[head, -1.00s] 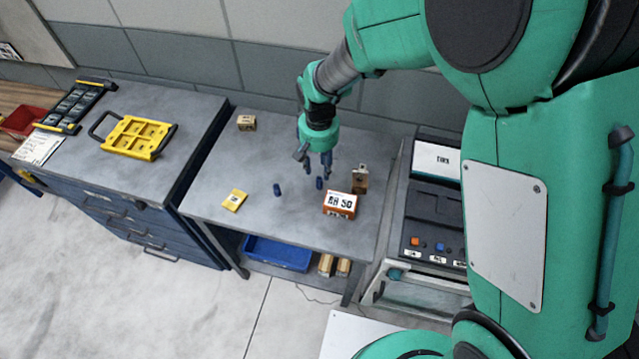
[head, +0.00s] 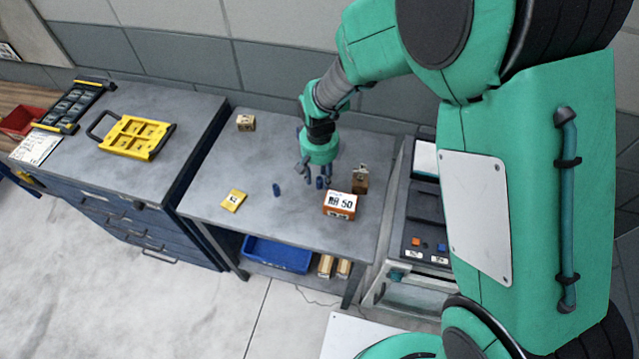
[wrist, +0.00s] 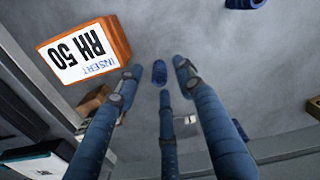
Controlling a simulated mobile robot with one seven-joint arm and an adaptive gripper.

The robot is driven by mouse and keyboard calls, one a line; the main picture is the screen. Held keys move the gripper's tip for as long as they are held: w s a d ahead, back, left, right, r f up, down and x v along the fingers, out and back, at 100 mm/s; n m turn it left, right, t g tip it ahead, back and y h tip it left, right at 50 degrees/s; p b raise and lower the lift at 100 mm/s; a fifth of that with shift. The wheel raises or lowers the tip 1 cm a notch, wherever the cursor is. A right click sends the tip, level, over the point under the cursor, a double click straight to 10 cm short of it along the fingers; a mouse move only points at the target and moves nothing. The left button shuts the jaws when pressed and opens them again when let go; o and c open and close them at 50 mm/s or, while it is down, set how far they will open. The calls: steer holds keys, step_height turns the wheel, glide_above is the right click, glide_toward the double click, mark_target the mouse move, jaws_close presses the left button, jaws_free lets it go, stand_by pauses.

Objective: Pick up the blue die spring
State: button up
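A small blue die spring (head: 320,183) stands on the grey table, directly by my fingertips. In the wrist view the same blue spring (wrist: 159,73) shows beyond and between the fingertips, with a gap on both sides. A second blue spring-like cylinder (head: 276,190) stands to the left; it is cut by the top edge of the wrist view (wrist: 245,3). My gripper (head: 316,178) points down with its fingers spread, open and empty; the wrist view shows its fingers (wrist: 157,72) apart. I cannot tell the exact height of the fingertips above the table.
An orange and white box marked "50" (head: 340,205) stands close in front of my gripper. A brown block (head: 360,180) stands to its right. A yellow packet (head: 233,200) and a small cardboard box (head: 246,123) lie left. The table (head: 225,165) between is clear.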

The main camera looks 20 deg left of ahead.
mark_target(319, 179)
steer(key=shift+f, duration=1.5)
jaws_close()
